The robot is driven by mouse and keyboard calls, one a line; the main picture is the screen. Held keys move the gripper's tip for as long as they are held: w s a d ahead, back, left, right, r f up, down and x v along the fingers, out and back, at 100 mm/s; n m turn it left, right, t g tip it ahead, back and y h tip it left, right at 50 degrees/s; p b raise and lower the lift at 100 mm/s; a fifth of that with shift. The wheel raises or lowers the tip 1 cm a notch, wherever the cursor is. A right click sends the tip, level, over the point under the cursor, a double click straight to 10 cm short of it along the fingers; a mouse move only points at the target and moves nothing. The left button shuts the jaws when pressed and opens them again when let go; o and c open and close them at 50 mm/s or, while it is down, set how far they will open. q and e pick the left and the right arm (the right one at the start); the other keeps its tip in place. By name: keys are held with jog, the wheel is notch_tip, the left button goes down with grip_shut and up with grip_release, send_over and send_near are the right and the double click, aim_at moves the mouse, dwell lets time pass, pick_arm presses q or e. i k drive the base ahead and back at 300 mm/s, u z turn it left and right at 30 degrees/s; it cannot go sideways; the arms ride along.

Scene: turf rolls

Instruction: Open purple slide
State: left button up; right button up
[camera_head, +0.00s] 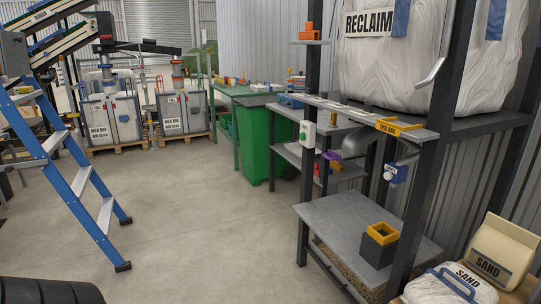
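A small purple part (331,155), which looks like the purple slide, shows on the dark steel rack at the right of the head view. It sits beside a grey rounded metal body (355,143), under the rack's upper shelf. It is too small to tell whether the slide is open or shut. Neither of my grippers is in view.
A white RECLAIM bag (400,60) rests on the rack. An orange-rimmed dark box (379,246) stands on the low grey shelf (350,220). A blue ladder (85,180) stands left. The middle floor is clear.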

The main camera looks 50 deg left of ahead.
aim_at(336, 154)
jog(key=u, duration=1.55)
jog(key=i, duration=2.3)
jog(key=u, duration=0.05)
